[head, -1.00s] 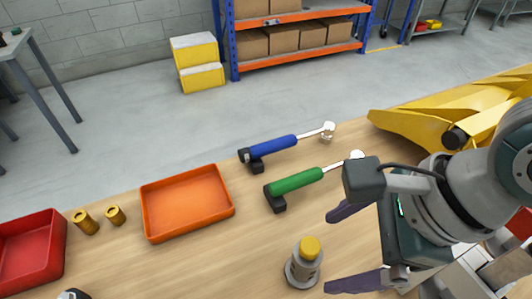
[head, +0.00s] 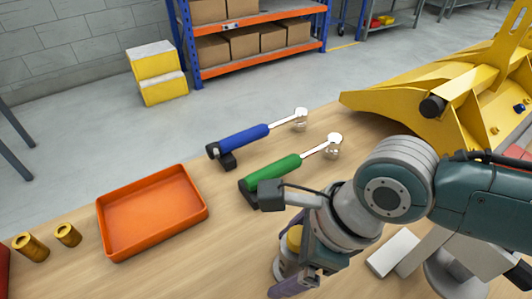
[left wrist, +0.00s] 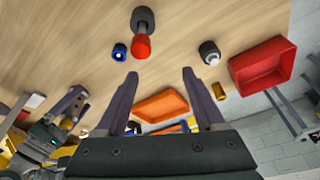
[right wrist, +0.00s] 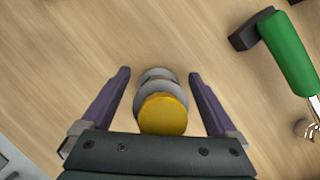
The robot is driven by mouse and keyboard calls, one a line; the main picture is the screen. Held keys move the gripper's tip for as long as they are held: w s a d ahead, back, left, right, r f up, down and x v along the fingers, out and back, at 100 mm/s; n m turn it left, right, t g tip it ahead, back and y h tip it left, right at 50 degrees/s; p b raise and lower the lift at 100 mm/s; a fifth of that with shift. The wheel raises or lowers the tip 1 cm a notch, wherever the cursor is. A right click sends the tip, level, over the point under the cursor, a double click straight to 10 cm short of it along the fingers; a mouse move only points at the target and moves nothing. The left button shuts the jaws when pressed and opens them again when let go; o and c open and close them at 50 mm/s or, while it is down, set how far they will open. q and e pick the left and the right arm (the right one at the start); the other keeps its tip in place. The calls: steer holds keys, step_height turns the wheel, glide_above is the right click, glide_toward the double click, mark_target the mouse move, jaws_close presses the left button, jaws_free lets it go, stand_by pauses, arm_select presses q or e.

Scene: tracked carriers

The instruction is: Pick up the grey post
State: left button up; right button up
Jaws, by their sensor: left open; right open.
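The grey post (head: 284,266) with a yellow cap stands upright on the wooden bench, partly hidden by my right gripper in the head view. In the right wrist view the post (right wrist: 159,104) shows its round yellow top and grey round flanges between the two fingers. My right gripper (right wrist: 158,76) is open, with a finger on each side of the post and a visible gap on both sides. My left gripper (left wrist: 160,73) is open and empty in the left wrist view, and it is out of the head view.
A green-handled tool (head: 275,172) and a blue-handled tool (head: 243,139) lie beyond the post. An orange tray (head: 150,248) is to the left, with brass bushings (head: 68,235) beside it. A yellow machine part (head: 400,108) is at the right. A red tray (left wrist: 262,84) shows in the left wrist view.

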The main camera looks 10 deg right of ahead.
jaws_close()
stand_by(0.8)
